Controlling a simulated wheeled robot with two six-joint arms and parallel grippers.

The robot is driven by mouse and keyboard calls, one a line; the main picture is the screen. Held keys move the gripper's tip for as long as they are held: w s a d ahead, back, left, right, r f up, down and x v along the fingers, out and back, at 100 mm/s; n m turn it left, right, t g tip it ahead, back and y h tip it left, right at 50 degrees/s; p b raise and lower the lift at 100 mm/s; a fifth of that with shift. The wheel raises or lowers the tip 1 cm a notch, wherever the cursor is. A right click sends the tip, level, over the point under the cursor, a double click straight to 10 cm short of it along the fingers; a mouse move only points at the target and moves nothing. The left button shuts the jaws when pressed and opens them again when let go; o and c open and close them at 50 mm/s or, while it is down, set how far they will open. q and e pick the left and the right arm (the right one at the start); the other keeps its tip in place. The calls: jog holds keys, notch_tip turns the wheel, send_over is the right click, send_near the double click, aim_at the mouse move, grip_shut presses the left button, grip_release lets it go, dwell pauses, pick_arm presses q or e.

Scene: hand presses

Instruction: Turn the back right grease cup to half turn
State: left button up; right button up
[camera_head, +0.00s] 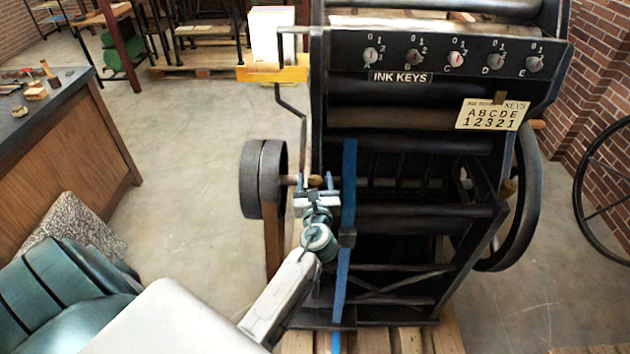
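The black press (430,225) stands ahead of me. My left gripper (315,182) reaches up to its left side, with its two blue-tipped fingers apart. A small tan, rounded knob (315,181) shows between the fingertips; gaps seem to show on both sides, and I cannot tell whether they touch it. Similar tan knobs show at the press's right side, one lower (508,187) and one higher up behind the plate (538,125). Which of these is the back right grease cup is not clear, and no turn marks are readable. My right gripper is not in view.
A row of ink keys (456,59) and a number plate (493,114) are on the press's top. A blue strap (348,190) hangs beside my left gripper. A pulley wheel (262,180) is at left, a flywheel (527,200) at right.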

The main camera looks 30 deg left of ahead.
pick_arm(q)
jog(key=c, duration=0.9)
jog(key=shift+o, duration=0.2)
jog(key=shift+r+m+h+p, duration=0.3)
jog(key=shift+h+p, duration=0.1)
jog(key=shift+p, duration=0.2)
jog(key=shift+f+m+t+h+p, duration=0.2)
jog(key=shift+m+t+h+p, duration=0.2)
jog(key=shift+t+h+p, duration=0.15)
jog(key=shift+f, duration=0.1)
jog(key=o, duration=1)
jog(key=shift+c, duration=0.2)
